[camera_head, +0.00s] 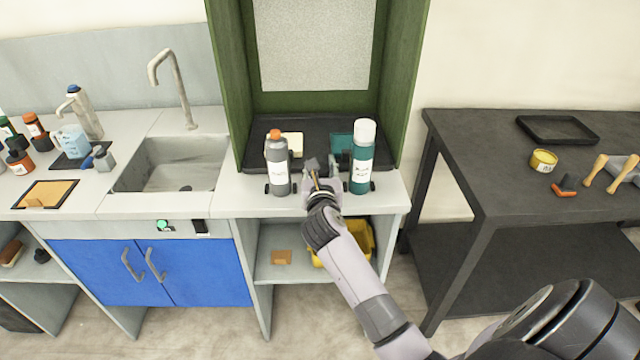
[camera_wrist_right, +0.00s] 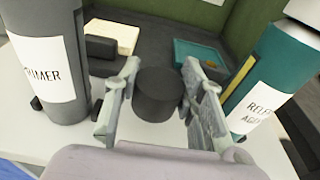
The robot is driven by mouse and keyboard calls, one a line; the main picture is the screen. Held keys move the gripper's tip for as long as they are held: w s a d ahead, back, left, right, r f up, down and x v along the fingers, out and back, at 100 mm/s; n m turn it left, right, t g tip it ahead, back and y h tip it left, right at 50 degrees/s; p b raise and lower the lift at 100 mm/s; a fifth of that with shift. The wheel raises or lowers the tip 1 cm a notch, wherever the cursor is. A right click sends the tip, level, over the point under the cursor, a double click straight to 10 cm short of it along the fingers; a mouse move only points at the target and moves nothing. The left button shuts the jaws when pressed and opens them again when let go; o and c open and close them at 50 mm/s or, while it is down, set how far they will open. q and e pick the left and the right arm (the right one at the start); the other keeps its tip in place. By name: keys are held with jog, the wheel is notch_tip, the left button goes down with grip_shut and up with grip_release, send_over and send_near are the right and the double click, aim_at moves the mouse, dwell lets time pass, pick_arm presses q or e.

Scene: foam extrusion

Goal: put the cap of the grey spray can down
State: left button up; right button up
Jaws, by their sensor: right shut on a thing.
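The grey spray can (camera_head: 278,168), with an orange nozzle and a white label, stands upright and uncapped on the grey counter. It also shows at the left of the right wrist view (camera_wrist_right: 48,62). My right gripper (camera_head: 320,178) is between this can and a teal can. In the wrist view, its fingers (camera_wrist_right: 160,80) are shut on a dark grey round cap (camera_wrist_right: 158,95). The cap is upright; I cannot tell whether its underside touches the surface. My left gripper is not in view.
The teal can (camera_head: 361,165) with a white cap stands close on the right. Behind are a black tray area (camera_head: 315,130) and a green-sided booth (camera_head: 408,85). A sink (camera_head: 175,165) is at left, and a dark table (camera_head: 480,150) at right.

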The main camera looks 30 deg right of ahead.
notch_tip(320, 180, down, 5)
jog(key=shift+r+b, duration=0.2)
jog(key=shift+b, duration=0.2)
jog(key=o, duration=0.8)
